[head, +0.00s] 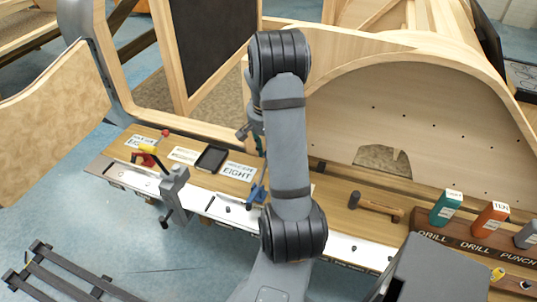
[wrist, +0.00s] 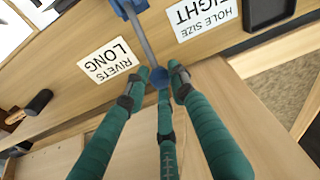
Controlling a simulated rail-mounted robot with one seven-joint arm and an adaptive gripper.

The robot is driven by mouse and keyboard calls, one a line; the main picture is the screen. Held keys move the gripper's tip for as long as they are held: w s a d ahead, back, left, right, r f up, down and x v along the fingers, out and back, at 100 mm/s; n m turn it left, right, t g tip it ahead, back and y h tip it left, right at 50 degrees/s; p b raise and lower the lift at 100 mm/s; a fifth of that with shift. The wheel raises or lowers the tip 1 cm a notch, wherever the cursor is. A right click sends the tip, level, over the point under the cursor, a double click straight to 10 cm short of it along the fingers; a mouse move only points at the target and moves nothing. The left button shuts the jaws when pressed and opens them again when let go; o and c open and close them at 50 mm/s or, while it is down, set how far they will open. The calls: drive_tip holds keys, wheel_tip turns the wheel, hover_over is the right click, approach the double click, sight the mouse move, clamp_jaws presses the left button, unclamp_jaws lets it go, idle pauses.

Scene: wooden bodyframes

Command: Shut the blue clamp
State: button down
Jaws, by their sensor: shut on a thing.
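The blue clamp (head: 257,193) is at the front edge of the wooden workbench, partly hidden by my arm in the head view. In the wrist view its blue body (wrist: 128,7) is at the top edge, mostly out of frame. Its grey lever (wrist: 143,40) runs from there to a dark blue rounded end. My gripper (wrist: 162,77) has green fingers, and their tips close around that lever end. In the head view my gripper is mostly hidden behind my arm.
A black tray (head: 211,158) and printed labels (head: 238,171) lie on the bench. A hammer (head: 375,206) and coloured boxes (head: 446,208) are to the right. Large wooden frames (head: 410,110) rise behind.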

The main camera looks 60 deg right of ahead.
drive_tip(key=shift+s+a+r, duration=0.2)
drive_tip(key=shift+a, duration=0.6)
drive_tip(key=shift+s+a+r, duration=0.15)
drive_tip(key=shift+a+r, duration=0.05)
drive_tip(key=shift+a, duration=0.6)
drive_tip(key=shift+a+y, duration=0.15)
drive_tip(key=shift+y, duration=0.15)
drive_tip(key=c, duration=1.5)
unclamp_jaws()
drive_tip(key=shift+r, duration=0.1)
drive_tip(key=shift+o, duration=0.2)
drive_tip(key=shift+d+r, duration=0.15)
drive_tip(key=shift+d, duration=0.1)
drive_tip(key=shift+r, duration=0.15)
wheel_tip(320, 180, up, 12)
drive_tip(key=a, duration=0.1)
drive_tip(key=shift+s+a+f, duration=0.15)
drive_tip(key=shift+a+f, duration=0.05)
drive_tip(key=shift+a, duration=0.05)
